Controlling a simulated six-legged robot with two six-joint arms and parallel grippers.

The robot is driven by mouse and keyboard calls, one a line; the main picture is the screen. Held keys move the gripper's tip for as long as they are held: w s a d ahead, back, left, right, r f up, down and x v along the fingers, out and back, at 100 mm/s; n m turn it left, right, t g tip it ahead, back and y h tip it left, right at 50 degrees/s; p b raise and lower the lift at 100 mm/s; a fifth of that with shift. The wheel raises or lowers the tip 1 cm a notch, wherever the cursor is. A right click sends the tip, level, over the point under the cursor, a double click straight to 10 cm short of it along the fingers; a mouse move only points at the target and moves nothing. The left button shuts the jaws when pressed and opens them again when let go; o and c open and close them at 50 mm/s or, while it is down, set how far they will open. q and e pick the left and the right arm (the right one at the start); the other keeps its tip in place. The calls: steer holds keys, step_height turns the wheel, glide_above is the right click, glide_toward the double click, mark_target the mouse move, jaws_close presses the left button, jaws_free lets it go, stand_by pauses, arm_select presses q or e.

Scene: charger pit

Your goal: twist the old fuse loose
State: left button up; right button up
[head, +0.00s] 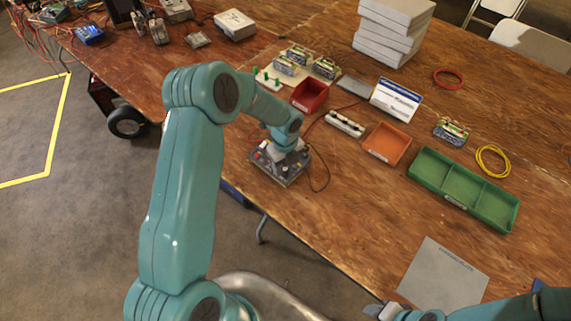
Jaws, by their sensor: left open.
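A dark grey device panel (292,180) with small coloured parts lies near the table's front edge, a thin black cable looping from its right side. My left gripper (275,160) points down over this panel, close to its top. Its jaws are open, though the wrist hides much of them. The old fuse cannot be made out; the gripper and wrist cover the middle of the panel. My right gripper (378,311) is at the bottom edge, left of the end of its arm and away from the panel; its jaws are too small and cut off to judge.
Near the panel stand a red bin (310,95), a white power strip (345,124) and an orange bin (387,144). A green divided tray (463,188) and a grey mat (443,277) lie to the right. White boxes (393,30) are stacked behind. Bare wood lies between panel and mat.

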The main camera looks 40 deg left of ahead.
arm_select(q)
steer(key=shift+f, duration=0.25)
steer(key=shift+s, duration=0.1)
steer(key=shift+f, duration=0.1)
steer(key=c, duration=0.7)
steer(key=shift+c, duration=1)
steer(key=shift+f+n+b, duration=0.15)
steer(key=shift+n+b, duration=0.25)
steer(key=shift+b, duration=0.05)
steer(key=shift+n+b, duration=0.4)
steer(key=shift+n, duration=0.4)
steer(key=shift+r, duration=0.2)
